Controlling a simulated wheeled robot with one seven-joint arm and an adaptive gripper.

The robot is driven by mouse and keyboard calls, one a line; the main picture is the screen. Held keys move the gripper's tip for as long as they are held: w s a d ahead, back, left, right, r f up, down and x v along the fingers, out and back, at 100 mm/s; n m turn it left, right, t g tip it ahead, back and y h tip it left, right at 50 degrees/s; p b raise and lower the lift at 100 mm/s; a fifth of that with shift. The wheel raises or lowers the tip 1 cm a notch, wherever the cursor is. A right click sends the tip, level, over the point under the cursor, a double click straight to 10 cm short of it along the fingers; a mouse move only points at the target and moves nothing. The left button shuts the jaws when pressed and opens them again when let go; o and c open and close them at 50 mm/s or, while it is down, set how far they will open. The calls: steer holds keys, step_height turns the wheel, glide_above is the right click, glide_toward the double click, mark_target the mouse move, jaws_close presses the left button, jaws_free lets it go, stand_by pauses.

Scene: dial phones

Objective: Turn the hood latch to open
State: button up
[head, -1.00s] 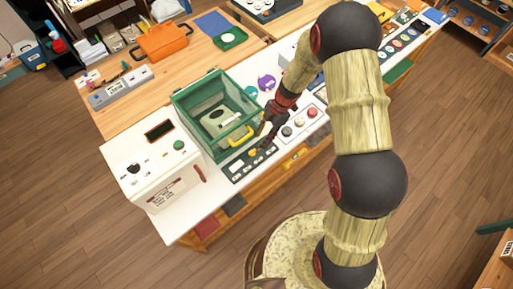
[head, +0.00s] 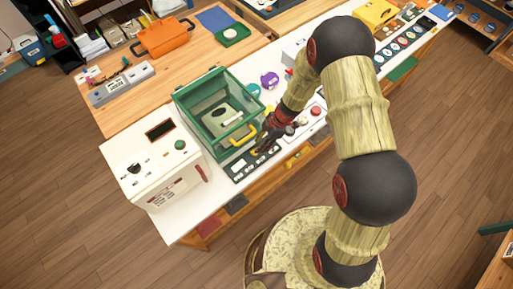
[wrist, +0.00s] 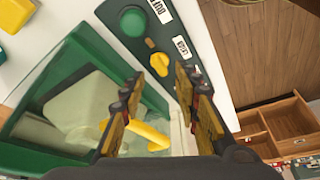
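The green-framed clear hood (head: 190,98) stands on the white counter with a yellow handle (head: 243,139) on its front. The handle also shows in the wrist view (wrist: 150,136), partly behind a finger. In the wrist view, a dark green panel (wrist: 185,75) beside the hood carries a yellow knob (wrist: 160,63) with a small pointer and a round green button (wrist: 132,21). The yellow knob looks like the latch, but I cannot be sure. My gripper (wrist: 158,79) is open, its fingertips just short of the yellow knob and roughly either side of it. Contact is not visible.
A white control box (head: 150,165) stands left of the hood. A panel with red and dark buttons (head: 316,111) lies to the right. Open wooden drawers (wrist: 275,128) show below the counter edge. An orange case (head: 165,38) sits on the table behind.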

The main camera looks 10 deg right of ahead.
steer(key=shift+b+x, duration=0.3)
steer(key=shift+x, duration=2)
steer(key=shift+w, duration=0.1)
steer(key=c, duration=0.8)
jaws_close()
